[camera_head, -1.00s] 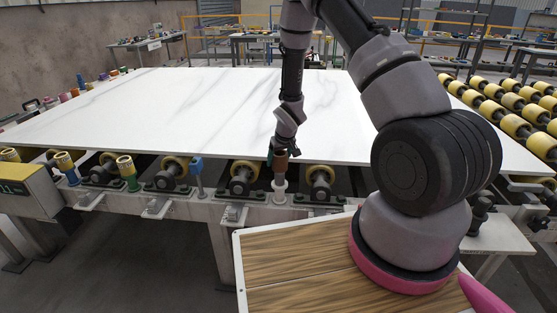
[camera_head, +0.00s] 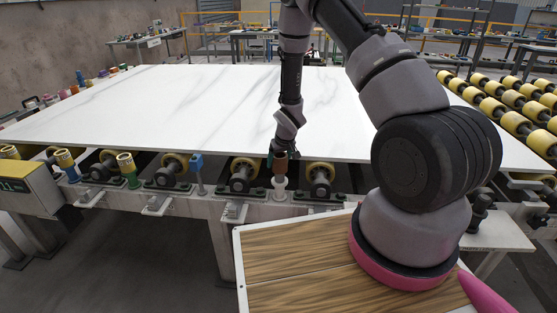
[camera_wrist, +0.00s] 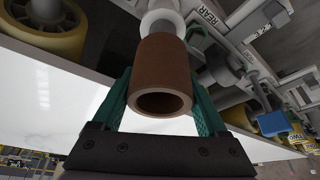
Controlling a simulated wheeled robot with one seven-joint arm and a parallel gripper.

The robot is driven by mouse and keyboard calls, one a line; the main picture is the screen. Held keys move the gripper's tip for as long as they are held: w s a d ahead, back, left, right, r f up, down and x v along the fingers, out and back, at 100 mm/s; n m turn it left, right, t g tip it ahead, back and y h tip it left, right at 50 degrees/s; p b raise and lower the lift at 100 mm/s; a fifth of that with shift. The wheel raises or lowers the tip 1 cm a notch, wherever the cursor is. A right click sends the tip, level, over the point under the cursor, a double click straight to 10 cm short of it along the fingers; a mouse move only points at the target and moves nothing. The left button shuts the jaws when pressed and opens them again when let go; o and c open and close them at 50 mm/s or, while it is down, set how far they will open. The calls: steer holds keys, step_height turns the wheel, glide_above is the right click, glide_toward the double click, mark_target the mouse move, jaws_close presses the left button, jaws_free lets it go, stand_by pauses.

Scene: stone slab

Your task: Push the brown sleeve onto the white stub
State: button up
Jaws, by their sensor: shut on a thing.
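The brown sleeve (camera_head: 280,165) is held upright between the two green fingers of my gripper (camera_head: 280,155) at the slab's front edge. The white stub (camera_head: 280,184) stands directly below it on the frame. In the wrist view the sleeve (camera_wrist: 162,65) is a hollow tube with its open end toward the camera. My gripper (camera_wrist: 160,90) has a finger on each side of it. The white stub (camera_wrist: 160,18) shows at the sleeve's far end, in line with it. The sleeve's far rim is at the stub, but how far it is over it is hidden.
The white stone slab (camera_head: 180,100) lies just behind the sleeve. Yellow rollers (camera_head: 244,175) flank the stub. A wooden-topped surface (camera_head: 300,255) is in front.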

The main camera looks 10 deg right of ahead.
mark_target(283, 159)
steer(key=shift+f, duration=2.5)
steer(key=o, duration=1.4)
steer(key=shift+c, duration=0.2)
steer(key=shift+r, duration=0.1)
steer(key=v, duration=1)
steer(key=shift+s+r, duration=0.2)
steer(key=shift+r, duration=0.15)
